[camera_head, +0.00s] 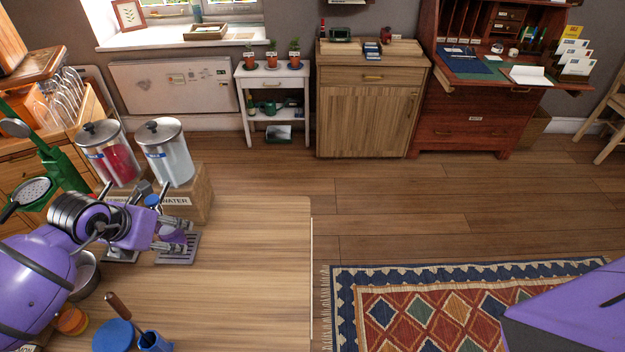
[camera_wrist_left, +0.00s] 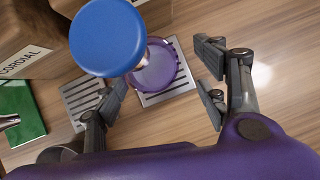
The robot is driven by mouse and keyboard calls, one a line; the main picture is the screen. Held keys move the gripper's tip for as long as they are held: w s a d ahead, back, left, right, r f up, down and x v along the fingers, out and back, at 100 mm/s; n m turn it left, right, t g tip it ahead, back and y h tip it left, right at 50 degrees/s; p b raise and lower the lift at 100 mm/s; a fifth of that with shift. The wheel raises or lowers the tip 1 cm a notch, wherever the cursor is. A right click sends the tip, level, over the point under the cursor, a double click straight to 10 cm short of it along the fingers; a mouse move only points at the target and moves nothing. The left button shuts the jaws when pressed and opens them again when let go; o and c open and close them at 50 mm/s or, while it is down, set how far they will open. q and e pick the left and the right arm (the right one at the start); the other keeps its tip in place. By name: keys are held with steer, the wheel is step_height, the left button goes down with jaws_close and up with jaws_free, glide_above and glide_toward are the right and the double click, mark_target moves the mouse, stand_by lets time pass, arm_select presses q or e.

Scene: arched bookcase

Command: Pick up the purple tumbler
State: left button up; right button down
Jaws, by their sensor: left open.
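The purple tumbler (camera_head: 172,234) stands on a slatted metal drip tray (camera_head: 178,252) on the wooden counter, below the water dispenser. My left gripper (camera_head: 176,236) is open at the tumbler, which partly hides behind it in the head view. In the left wrist view the tumbler (camera_wrist_left: 155,68) shows as a translucent purple cup between the spread fingers of my left gripper (camera_wrist_left: 163,88), slightly beyond their tips. I see no clear contact. A blue round knob (camera_wrist_left: 107,38) covers part of its rim. My right gripper is out of view.
The water dispenser (camera_head: 166,155) and the red cordial dispenser (camera_head: 108,155) stand on boxes behind the tumbler. A second drip tray (camera_wrist_left: 84,96) lies to its left. A blue cup (camera_head: 155,342) and a blue disc (camera_head: 114,335) are near the front. The counter's right half is clear.

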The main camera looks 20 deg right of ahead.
arm_select(q)
steer(key=x, duration=0.4)
steer(key=shift+w+a+f, duration=0.1)
steer(key=shift+w+a, duration=0.1)
steer(key=shift+w, duration=0.1)
steer(key=shift+c, duration=0.5)
steer(key=c, duration=1.3)
